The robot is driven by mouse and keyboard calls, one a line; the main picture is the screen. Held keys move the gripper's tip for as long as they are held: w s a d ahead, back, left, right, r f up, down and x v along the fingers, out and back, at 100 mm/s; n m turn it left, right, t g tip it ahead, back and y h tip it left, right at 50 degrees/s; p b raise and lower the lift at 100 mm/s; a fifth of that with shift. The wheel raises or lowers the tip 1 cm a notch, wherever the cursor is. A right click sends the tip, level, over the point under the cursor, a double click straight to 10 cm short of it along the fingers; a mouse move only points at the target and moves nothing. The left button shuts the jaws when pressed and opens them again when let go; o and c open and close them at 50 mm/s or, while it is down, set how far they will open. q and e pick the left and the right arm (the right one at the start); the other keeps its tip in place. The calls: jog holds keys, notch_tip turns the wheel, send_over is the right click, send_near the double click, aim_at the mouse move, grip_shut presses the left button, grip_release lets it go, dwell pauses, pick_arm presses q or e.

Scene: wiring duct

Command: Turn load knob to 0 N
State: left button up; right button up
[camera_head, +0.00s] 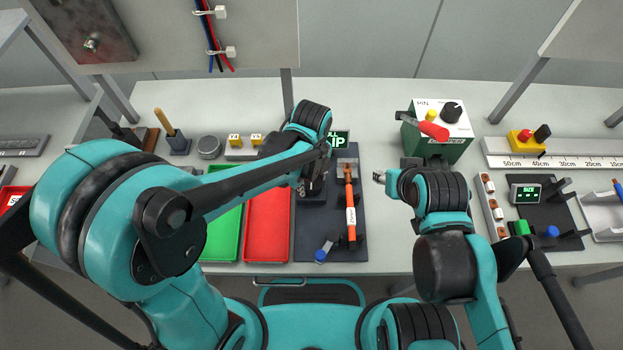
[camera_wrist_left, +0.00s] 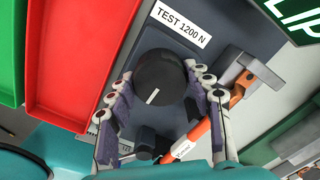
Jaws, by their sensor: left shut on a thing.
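The black round load knob (camera_wrist_left: 160,78) shows in the left wrist view on a dark grey panel (camera_wrist_left: 225,22). Its white pointer line lies toward the lower side of that picture, slightly tilted. A white label reading "TEST 1200 N" (camera_wrist_left: 181,24) sits beside it. My left gripper (camera_head: 306,188) is shut on the knob, with a finger on each side. In the head view my left arm and gripper hide the knob. My right gripper (camera_head: 380,177) is apart from the panel, right of it; its jaws are too small to judge.
A red tray (camera_head: 267,225) and a green tray (camera_head: 222,235) lie left of the panel. An orange-and-white tool (camera_head: 351,215) lies close to the knob's right. A green box (camera_head: 437,142) with a black dial stands at the back right.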

pick_arm(q)
jog(key=n, duration=0.4)
jog(key=shift+n, duration=0.3)
jog(key=n, duration=1.3)
jog(key=shift+n, duration=0.3)
jog(key=n, duration=1.3)
jog(key=shift+n, duration=0.3)
jog(key=n, duration=0.4)
jog(key=shift+n, duration=0.3)
